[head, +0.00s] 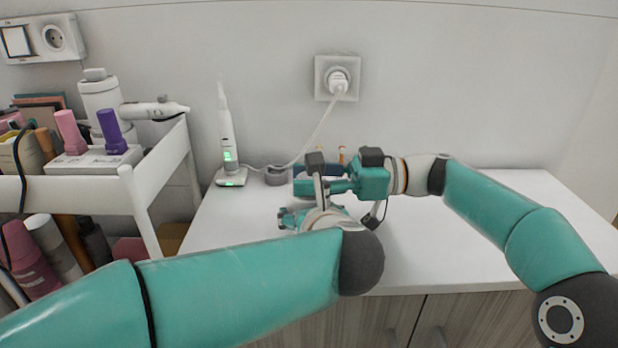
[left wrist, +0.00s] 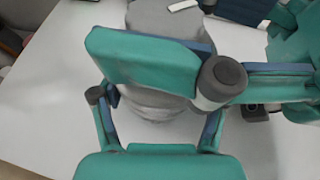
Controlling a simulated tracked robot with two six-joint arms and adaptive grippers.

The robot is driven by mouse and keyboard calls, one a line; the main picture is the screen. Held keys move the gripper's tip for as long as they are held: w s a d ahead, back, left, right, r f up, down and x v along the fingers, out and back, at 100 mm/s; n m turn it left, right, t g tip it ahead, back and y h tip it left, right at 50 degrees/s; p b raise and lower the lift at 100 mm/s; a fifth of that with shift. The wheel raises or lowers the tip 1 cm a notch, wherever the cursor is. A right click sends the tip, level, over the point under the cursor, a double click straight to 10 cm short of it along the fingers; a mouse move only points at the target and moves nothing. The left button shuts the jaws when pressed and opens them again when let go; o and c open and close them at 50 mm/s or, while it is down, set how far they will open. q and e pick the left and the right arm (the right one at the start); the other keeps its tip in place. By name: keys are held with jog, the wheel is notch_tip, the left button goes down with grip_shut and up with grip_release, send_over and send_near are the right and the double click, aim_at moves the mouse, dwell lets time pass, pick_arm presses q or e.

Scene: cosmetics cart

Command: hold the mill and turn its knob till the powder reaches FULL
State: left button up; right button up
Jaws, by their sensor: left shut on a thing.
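In the left wrist view my left gripper (left wrist: 158,118) has its two fingers on either side of a pale grey rounded body, which I take as the mill (left wrist: 150,100); it is shut on it. In the head view my left gripper (head: 289,217) is low over the table, partly behind my left forearm, and the mill cannot be made out there. My right gripper (head: 312,187) reaches in from the right just above it. Teal parts cover much of the mill in the wrist view. The knob, the powder level and the FULL mark cannot be made out.
A lit electric toothbrush (head: 227,140) stands on its charger at the back left of the white table (head: 450,235). Its cord runs to a wall socket (head: 338,78). A white cart (head: 150,180) with bottles stands at left. The table's right side is clear.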

jog(key=c, duration=0.6)
jog(key=shift+w+n+g, duration=0.2)
jog(key=shift+n+g, duration=0.9)
jog(key=shift+g, duration=0.4)
jog(key=shift+c, duration=0.2)
jog(key=shift+n+g+h, duration=0.3)
jog(key=shift+g, duration=0.4)
jog(key=shift+s, duration=0.15)
jog(key=o, duration=1.2)
jog(key=shift+r+t, duration=0.15)
jog(key=shift+t, duration=0.35)
